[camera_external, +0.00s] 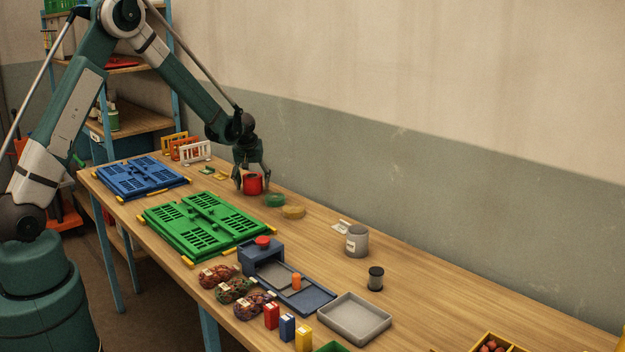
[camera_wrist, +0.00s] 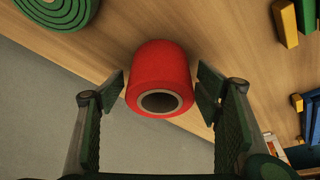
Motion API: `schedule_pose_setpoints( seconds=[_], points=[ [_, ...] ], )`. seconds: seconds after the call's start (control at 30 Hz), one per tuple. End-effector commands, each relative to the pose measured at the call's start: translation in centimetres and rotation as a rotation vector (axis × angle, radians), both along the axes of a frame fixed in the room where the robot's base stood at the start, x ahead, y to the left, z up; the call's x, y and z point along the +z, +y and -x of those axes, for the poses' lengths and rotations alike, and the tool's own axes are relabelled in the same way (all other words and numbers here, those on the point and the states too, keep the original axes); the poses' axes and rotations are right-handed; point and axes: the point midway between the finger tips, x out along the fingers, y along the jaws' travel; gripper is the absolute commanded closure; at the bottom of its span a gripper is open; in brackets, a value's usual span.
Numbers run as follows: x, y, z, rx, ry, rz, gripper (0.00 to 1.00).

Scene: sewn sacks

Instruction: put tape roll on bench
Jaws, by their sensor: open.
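The tape roll, a red cylinder with a grey hollow core, is at the far part of the bench near the wall in the external view (camera_external: 252,185). It also shows in the wrist view (camera_wrist: 158,62). My gripper (camera_external: 253,188) is open, with one finger on each side of the roll. In the wrist view, gaps show between the roll and the fingers of my gripper (camera_wrist: 163,95). The wooden bench (camera_external: 420,270) runs along the wall. Whether the roll touches the bench is hard to tell.
A green coil (camera_external: 274,200) and a tan coil (camera_external: 293,212) lie close to the roll. Green (camera_external: 205,222) and blue (camera_external: 143,178) slatted panels lie to the left. A grey cup (camera_external: 357,243) stands farther right. Bench between the tan coil and cup is mostly clear.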

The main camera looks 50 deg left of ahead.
Motion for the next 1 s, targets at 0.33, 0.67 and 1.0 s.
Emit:
schedule_pose_setpoints(
  seconds=[0.33,0.67,1.0],
  points=[
    [2.9,-0.8,0.9,-0.001,0.0,0.0,0.36],
    [6.7,-2.0,2.0,0.0,0.0,0.0,0.36],
    [10.1,-3.0,2.9,0.0,0.0,0.0,0.36]
  ],
)
